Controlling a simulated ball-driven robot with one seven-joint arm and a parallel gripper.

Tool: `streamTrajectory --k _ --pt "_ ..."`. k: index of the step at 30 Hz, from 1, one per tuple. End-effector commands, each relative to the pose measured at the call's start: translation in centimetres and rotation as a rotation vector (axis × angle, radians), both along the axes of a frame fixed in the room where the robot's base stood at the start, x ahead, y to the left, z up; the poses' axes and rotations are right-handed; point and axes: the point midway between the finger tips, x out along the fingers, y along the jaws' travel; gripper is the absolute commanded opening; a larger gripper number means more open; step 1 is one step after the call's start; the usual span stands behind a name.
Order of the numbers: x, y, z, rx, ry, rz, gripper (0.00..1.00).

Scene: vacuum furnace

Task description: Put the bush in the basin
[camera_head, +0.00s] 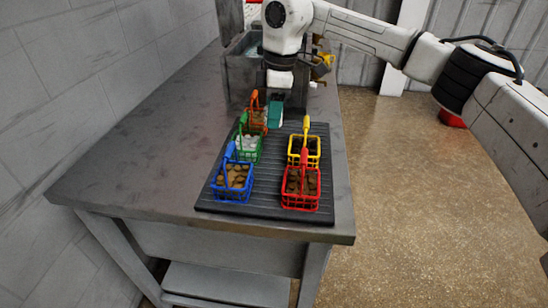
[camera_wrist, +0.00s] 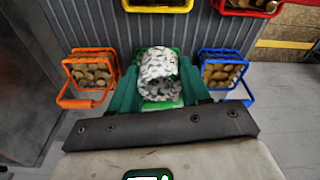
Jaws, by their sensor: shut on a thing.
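My gripper (camera_head: 274,114) has teal fingers and hangs over the back part of the dark ribbed mat. In the wrist view my gripper (camera_wrist: 160,85) is shut on a short, shiny, mottled cylinder, which I take to be the bush (camera_wrist: 158,66). The green basket shows behind it in that view. In the head view I cannot make out the bush at the fingers. A grey open metal box, which looks like the basin (camera_head: 238,78), stands at the back of the bench with a pale surface inside; my arm partly hides it.
Wire baskets stand on the mat (camera_head: 263,190): orange (camera_head: 257,118), green (camera_head: 246,147), blue (camera_head: 232,181), yellow (camera_head: 304,150) and red (camera_head: 301,188). The left of the bench (camera_head: 140,150) is clear. A yellow item (camera_head: 322,66) is beside the box.

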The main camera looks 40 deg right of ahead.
Motion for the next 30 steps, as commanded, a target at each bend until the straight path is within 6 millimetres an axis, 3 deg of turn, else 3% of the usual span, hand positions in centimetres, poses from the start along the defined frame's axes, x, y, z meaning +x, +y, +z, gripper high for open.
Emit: streamTrajectory --k 9,17,22,30 --pt "-0.1 -0.2 -5.2 0.003 0.001 -0.007 0.04" --pt "-0.1 -0.2 -7.2 0.002 0.001 -0.007 0.04" --pt "-0.1 -0.2 -9.5 0.003 0.001 -0.006 0.04" --pt "-0.1 -0.2 -9.9 0.001 -0.001 -0.005 0.04"
